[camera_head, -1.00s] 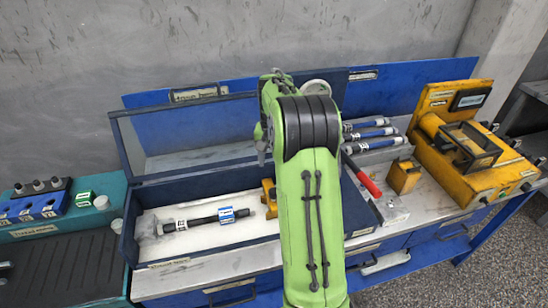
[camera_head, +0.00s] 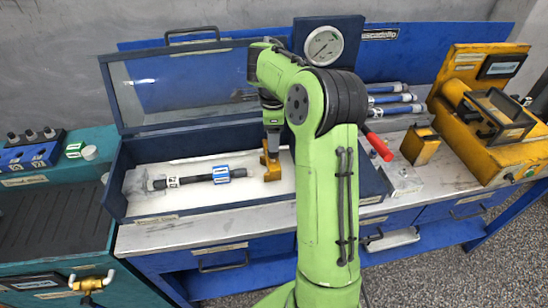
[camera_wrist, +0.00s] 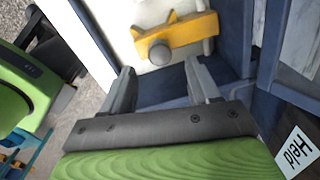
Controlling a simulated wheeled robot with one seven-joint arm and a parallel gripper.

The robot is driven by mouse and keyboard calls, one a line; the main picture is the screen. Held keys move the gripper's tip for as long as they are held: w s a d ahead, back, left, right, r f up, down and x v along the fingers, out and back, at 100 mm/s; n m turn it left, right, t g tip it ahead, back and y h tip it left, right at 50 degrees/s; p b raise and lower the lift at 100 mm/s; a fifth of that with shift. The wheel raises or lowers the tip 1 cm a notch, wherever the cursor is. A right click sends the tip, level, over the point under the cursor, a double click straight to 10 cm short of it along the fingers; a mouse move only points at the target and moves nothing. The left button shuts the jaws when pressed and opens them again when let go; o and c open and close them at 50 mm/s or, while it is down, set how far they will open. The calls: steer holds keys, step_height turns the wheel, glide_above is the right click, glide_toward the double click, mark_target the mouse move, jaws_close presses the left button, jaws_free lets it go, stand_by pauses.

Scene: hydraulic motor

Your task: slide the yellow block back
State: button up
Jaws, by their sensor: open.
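A yellow block (camera_head: 271,169) stands on the white floor of the open blue case, just right of a dark shaft (camera_head: 190,179) with a blue-and-white sleeve. In the wrist view the yellow block (camera_wrist: 175,37) is a notched bar with a grey round knob, lying ahead of the fingertips. My gripper (camera_head: 271,146) hangs over the right part of the case, above the block. It is open, and the wrist view shows nothing between its fingers (camera_wrist: 160,78). A second yellow block (camera_head: 420,146) stands on the bench right of the case, beside a red handle (camera_head: 377,143).
The blue case (camera_head: 117,190) has walls around the block and a raised clear lid (camera_head: 150,98) behind. A gauge (camera_head: 324,45), blue-grey rods (camera_head: 395,98) and a yellow machine (camera_head: 485,110) stand behind and right. A label reading "Held" (camera_wrist: 297,150) is near the case.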

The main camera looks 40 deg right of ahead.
mark_target(269, 154)
step_height(269, 154, down, 7)
steer(key=shift+w+b, duration=0.15)
steer(key=shift+b, duration=0.75)
steer(key=shift+c, duration=0.4)
jaws_close()
steer(key=shift+d, duration=0.1)
